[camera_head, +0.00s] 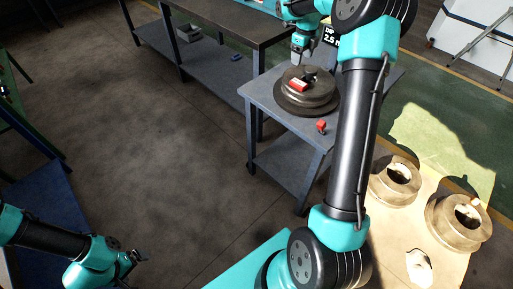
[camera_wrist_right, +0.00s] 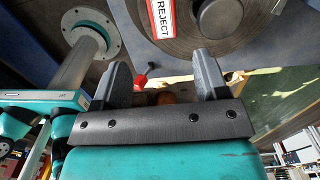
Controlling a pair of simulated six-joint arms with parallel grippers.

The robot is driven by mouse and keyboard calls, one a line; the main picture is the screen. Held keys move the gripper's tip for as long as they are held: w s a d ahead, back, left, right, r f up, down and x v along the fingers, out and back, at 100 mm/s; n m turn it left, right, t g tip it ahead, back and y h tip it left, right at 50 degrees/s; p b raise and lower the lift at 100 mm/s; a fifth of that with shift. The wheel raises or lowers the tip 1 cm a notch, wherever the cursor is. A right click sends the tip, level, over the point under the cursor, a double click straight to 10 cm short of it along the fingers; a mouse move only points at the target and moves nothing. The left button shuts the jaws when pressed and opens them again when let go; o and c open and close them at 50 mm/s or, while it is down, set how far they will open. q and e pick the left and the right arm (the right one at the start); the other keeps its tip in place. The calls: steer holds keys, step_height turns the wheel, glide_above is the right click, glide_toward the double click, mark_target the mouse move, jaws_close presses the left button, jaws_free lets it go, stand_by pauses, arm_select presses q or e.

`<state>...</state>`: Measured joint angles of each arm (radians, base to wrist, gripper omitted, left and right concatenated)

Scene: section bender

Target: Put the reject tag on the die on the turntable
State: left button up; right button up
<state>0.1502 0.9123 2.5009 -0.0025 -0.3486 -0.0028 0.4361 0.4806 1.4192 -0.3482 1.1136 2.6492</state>
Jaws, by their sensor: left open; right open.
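The reject tag (camera_head: 298,84), red and white, lies on top of the dark round die (camera_head: 322,100) on the grey table. In the right wrist view the tag (camera_wrist_right: 160,18) shows the word REJECT and lies flat on the die (camera_wrist_right: 215,25). My right gripper (camera_head: 300,59) is open and empty, just behind the tag in the head view; its fingers (camera_wrist_right: 162,75) show apart from the tag. My left gripper (camera_head: 140,258) is open and empty at the lower left, far from the table. The turntable under the die is hard to tell apart from it.
A small red thing (camera_head: 321,126) stands near the table's front edge (camera_head: 280,118). Several metal rings (camera_head: 395,183) sit on a pale surface at the right. A dark workbench (camera_head: 215,22) stands behind. My right arm hides part of the table's right side.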

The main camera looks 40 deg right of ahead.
steer(key=s+a+f+n+y, duration=0.1)
steer(key=a+f+n+y, duration=0.2)
steer(key=a+f+n, duration=1.7)
steer(key=s+a+f+n, duration=0.6)
steer(key=s+a+f, duration=0.1)
steer(key=s+a, duration=0.2)
steer(key=s+a+f+n, duration=0.6)
steer(key=s+a+f, duration=0.1)
steer(key=s+a, duration=0.3)
steer(key=shift+s+a+f+t+y, duration=0.2)
steer(key=shift+a+t+y, duration=0.2)
steer(key=shift+a, duration=0.35)
